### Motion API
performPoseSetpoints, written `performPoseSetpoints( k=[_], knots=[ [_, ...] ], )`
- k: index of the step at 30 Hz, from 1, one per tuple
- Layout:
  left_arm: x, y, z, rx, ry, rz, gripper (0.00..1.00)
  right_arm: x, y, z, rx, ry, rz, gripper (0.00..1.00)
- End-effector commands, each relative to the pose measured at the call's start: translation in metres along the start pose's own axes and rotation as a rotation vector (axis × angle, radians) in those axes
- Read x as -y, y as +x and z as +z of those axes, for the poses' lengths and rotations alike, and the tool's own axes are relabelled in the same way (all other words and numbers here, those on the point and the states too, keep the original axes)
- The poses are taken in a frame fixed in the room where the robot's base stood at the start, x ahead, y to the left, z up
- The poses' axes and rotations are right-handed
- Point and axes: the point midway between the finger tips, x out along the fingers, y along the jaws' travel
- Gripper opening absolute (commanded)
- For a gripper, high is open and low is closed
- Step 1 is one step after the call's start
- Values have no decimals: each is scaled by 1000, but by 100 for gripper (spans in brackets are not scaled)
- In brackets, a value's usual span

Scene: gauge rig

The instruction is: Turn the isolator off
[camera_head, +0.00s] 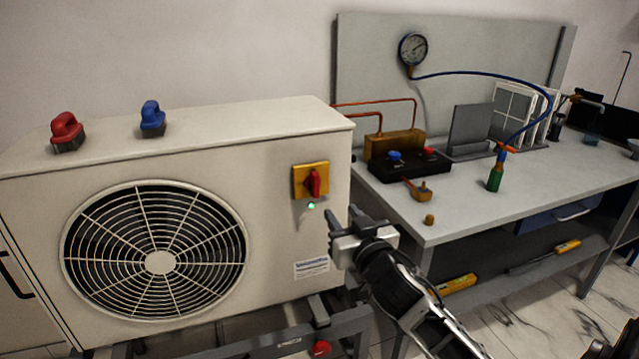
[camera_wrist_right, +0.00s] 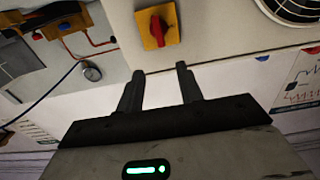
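The isolator is a yellow plate (camera_head: 299,182) with a red handle (camera_head: 315,183) on the front of the cream fan unit (camera_head: 285,240), near its right edge. The handle stands upright. A small green lamp (camera_head: 311,205) glows just below it. In the right wrist view the isolator's yellow plate (camera_wrist_right: 171,20) and red handle (camera_wrist_right: 157,30) show beyond the fingertips. My right gripper (camera_head: 345,219) is low and right of the isolator, apart from it. In the wrist view its two fingers (camera_wrist_right: 157,74) are spread with nothing between them. My left gripper is not in view.
Red (camera_head: 66,128) and blue (camera_head: 152,117) handles stand on the unit's top. A bench (camera_head: 520,185) at right carries a gauge (camera_head: 412,48) on its back panel, a blue hose, a black manifold block (camera_head: 400,165) and a green-bodied valve (camera_head: 495,176). The space before the isolator is clear.

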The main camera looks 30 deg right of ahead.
Motion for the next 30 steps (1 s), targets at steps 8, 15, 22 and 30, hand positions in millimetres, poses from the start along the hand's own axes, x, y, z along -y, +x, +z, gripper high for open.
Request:
performPoseSetpoints(
  k=[8,15,22,30],
  knots=[
    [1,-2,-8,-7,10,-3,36,0,61,-2,-1,-3,1,36],
    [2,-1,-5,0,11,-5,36,0,109,-1,1,-2,0,36],
    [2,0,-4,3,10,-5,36,1,134,1,3,0,-1,36],
    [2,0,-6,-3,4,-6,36,1,139,2,3,-1,-3,36]
  ],
)
